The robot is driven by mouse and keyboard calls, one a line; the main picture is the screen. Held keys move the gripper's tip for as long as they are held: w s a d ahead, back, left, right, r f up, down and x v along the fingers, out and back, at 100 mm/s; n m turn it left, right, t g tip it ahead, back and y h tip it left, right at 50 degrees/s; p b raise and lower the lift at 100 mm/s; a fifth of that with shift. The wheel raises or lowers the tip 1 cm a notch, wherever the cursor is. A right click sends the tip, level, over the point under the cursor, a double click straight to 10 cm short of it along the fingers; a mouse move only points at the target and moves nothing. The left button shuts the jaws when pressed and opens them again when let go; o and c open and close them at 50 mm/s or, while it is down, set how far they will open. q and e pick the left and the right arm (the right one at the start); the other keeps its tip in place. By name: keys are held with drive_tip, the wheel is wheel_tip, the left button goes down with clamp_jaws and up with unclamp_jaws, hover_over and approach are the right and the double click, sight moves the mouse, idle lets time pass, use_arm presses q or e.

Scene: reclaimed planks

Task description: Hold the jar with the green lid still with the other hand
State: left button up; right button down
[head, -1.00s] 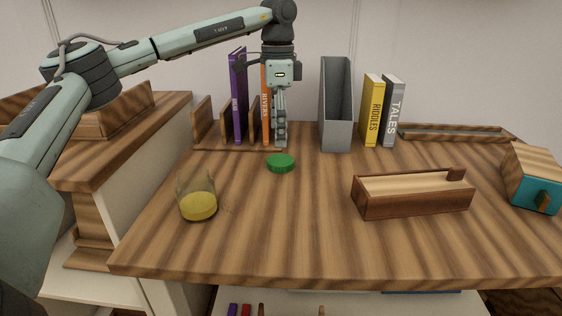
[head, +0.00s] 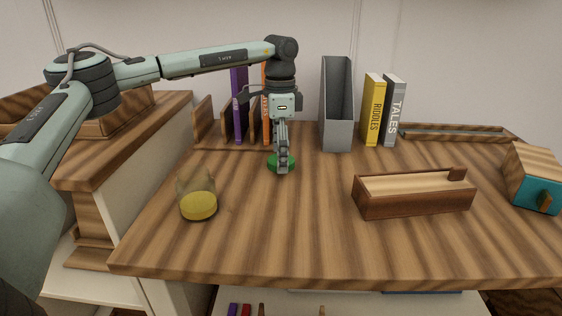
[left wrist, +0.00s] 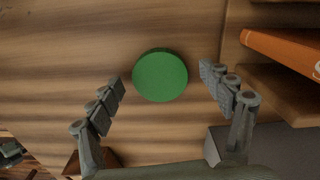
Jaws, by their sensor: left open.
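The green lid (head: 272,164) lies flat on the wooden desk, apart from any jar. It shows as a full green disc in the left wrist view (left wrist: 160,75). A clear glass jar (head: 197,196) with yellow contents stands without a lid at the desk's left front. My left gripper (head: 283,169) points down over the green lid and hides its middle in the head view. In the left wrist view its fingers are open, one on each side of the lid, with gaps between. My right gripper does not show in the head view.
Behind the lid stand a purple book (head: 238,105), an orange book (left wrist: 285,50) and a grey file holder (head: 337,105). Yellow (head: 372,110) and grey (head: 393,112) books stand right of it. An open wooden box (head: 412,195) lies right. The desk's front middle is clear.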

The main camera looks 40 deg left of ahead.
use_arm(q)
drive_tip(key=c, duration=0.8)
drive_tip(key=shift+r, duration=0.1)
drive_tip(key=shift+c, duration=0.2)
drive_tip(key=shift+r, duration=0.55)
drive_tip(key=r, duration=0.1)
drive_tip(key=s+r, duration=0.1)
drive_tip(key=r, duration=0.1)
drive_tip(key=shift+r, duration=0.2)
drive_tip(key=s+r, duration=0.6)
drive_tip(key=s, duration=0.4)
drive_tip(key=shift+s+d+r, duration=0.15)
drive_tip(key=shift+s+r, duration=0.05)
drive_tip(key=shift+s, duration=0.15)
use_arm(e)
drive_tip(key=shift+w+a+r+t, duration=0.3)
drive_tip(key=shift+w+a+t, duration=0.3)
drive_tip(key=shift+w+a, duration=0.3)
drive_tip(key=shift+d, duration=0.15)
